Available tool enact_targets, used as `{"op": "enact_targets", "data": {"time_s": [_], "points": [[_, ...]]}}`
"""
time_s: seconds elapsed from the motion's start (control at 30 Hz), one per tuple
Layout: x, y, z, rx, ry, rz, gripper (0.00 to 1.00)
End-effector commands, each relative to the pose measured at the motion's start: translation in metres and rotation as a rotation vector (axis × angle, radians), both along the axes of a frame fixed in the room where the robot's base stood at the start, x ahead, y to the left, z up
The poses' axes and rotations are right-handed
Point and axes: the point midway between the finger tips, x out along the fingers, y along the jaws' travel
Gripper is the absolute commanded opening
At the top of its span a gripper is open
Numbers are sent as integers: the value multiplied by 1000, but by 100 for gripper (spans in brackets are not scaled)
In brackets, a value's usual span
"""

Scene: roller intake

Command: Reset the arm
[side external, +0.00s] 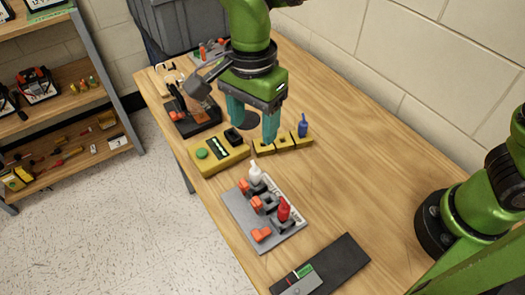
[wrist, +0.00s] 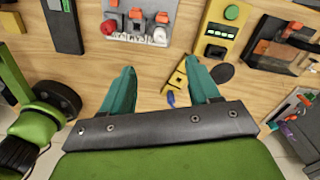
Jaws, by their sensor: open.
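My gripper (side external: 252,120) is open and empty, with its two teal fingers pointing down above the table, over the area of the yellow blocks. In the wrist view my gripper (wrist: 168,90) shows its fingers spread well apart. I cannot tell the exact height of the fingertips above the table.
A yellow box with a green button (side external: 205,160) lies left of the gripper. A dark device (side external: 192,125) stands behind. Bare wood (side external: 370,190) lies to the right.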

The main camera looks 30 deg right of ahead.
Motion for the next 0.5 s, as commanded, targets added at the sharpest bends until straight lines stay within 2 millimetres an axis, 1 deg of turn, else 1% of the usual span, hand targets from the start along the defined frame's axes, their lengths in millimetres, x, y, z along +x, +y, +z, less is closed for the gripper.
{"op": "enact_targets", "data": {"time_s": [0.03,0.17,0.23,0.33,0.37,0.43,0.47,0.5], "points": [[0,0,5,2,-2,0,61],[1,0,10,1,-4,40,61],[2,1,10,7,-13,117,61],[-4,-2,-2,16,-11,299,61],[-6,-6,-2,27,-16,359,61],[-9,-22,1,57,-40,494,61],[-11,-31,4,71,-56,550,61],[-13,-45,8,89,-84,621,61]]}}
